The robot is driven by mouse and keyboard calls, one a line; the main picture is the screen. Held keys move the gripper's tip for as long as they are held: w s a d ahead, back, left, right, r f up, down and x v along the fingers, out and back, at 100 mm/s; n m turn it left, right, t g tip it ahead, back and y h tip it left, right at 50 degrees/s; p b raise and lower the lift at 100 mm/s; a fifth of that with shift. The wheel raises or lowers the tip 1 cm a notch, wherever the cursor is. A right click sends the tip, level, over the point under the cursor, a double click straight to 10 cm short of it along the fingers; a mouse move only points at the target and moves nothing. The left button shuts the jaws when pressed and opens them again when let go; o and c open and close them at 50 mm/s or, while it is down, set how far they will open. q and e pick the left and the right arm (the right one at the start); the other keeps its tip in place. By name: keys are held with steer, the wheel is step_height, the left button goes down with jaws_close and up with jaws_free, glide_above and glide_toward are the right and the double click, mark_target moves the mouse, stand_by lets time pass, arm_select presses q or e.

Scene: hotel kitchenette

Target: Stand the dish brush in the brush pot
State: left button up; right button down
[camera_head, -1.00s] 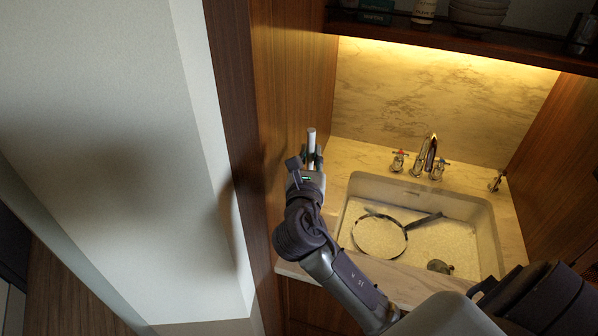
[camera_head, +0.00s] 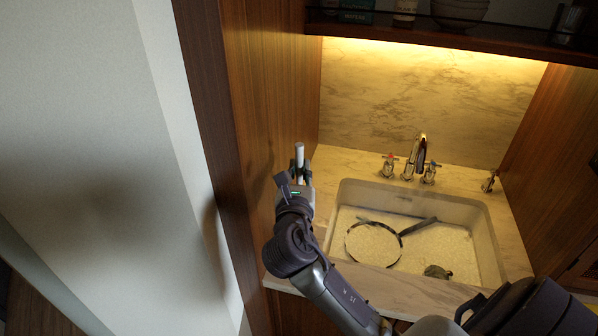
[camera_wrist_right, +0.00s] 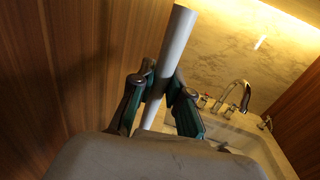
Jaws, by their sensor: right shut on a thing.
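My right gripper (camera_head: 301,174) is shut on a white rod-like handle (camera_head: 299,152), which looks like that of the dish brush. It is over the left end of the counter, beside the wooden side panel. In the right wrist view, the handle (camera_wrist_right: 178,38) rises between both fingers (camera_wrist_right: 160,88), tilted slightly to the right at its top. The lower end of the handle and the brush head are hidden behind the gripper. I cannot make out the brush pot in either view. My left gripper is not in view.
A sink (camera_head: 487,230) is set into the marble counter (camera_head: 345,160), with a round pan (camera_head: 374,243) and a small dark object (camera_head: 437,272) in it. A tap (camera_head: 420,150) stands behind it. The wooden panel (camera_head: 262,90) closely bounds the left side. A shelf (camera_head: 430,35) hangs above.

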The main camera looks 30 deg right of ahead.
step_height(320, 180, down, 2)
steer(key=shift+a+b, duration=0.1)
steer(key=shift+b, duration=0.9)
steer(key=shift+f, duration=0.2)
steer(key=shift+f+b, duration=1.6)
steer(key=shift+f, duration=1.8)
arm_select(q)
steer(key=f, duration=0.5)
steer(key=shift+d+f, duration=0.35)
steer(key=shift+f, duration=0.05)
arm_select(e)
steer(key=c, duration=1)
jaws_free()
steer(key=shift+c, duration=0.2)
steer(key=v, duration=1.2)
